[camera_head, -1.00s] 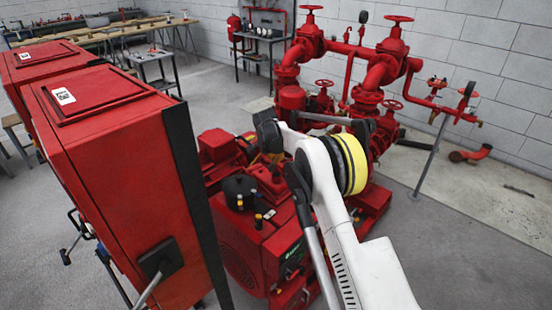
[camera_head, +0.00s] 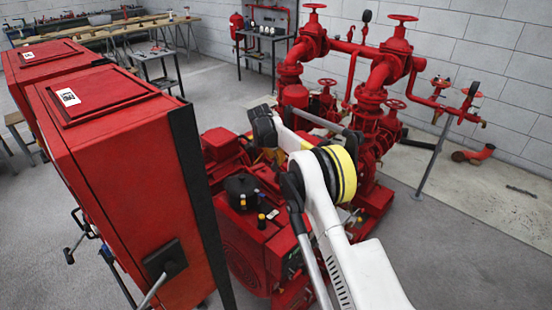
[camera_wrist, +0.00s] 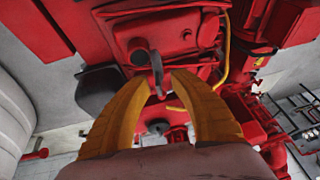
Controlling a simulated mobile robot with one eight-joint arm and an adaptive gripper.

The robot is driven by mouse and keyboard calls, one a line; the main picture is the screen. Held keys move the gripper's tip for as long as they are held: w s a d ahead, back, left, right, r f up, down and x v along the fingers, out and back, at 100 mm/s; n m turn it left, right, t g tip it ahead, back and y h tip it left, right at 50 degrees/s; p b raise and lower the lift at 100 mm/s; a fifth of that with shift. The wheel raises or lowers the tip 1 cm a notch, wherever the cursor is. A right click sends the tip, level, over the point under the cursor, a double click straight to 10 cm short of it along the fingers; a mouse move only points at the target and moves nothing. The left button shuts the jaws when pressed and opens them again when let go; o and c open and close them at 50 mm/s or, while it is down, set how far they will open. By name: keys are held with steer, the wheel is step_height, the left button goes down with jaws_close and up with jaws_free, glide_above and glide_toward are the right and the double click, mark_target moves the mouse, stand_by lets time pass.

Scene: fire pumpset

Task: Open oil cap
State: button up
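The red engine (camera_head: 272,235) of the pumpset stands in the middle of the head view, partly behind my white arm. In the wrist view its red casing (camera_wrist: 175,35) fills the top. A small dark grey cap-like part (camera_wrist: 156,72) with a narrow tab sits on that casing; I cannot tell for sure that it is the oil cap. My gripper (camera_wrist: 160,78) has two yellow-orange fingers, open, with their tips on either side of the tab. Contact is not clear. In the head view the gripper is mostly hidden by my arm.
A tall red cabinet (camera_head: 125,185) stands close on the left of the engine. Red pipes and valves (camera_head: 375,90) rise behind it. A black round part (camera_head: 241,187) sits on top of the engine. The grey floor at the right is largely clear.

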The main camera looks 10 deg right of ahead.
steer(key=shift+r, duration=0.1)
steer(key=v, duration=1.2)
steer(key=shift+d+r, duration=0.1)
steer(key=s+d+r+n+t+y+b, duration=0.1)
steer(key=s+d+r+n, duration=0.15)
steer(key=s+r, duration=0.75)
steer(key=s+d+r+n+t+y, duration=0.1)
steer(key=s+d+r+n, duration=0.3)
steer(key=s, duration=0.9)
steer(key=s+f+n, duration=0.2)
steer(key=s+f, duration=0.2)
steer(key=s, duration=0.9)
steer(key=s+a+f+n+t+y+b, duration=0.1)
steer(key=s+f+n, duration=0.1)
steer(key=s, duration=1)
steer(key=shift+s+f+t, duration=0.3)
steer(key=shift+s+f, duration=0.1)
steer(key=shift+f, duration=0.5)
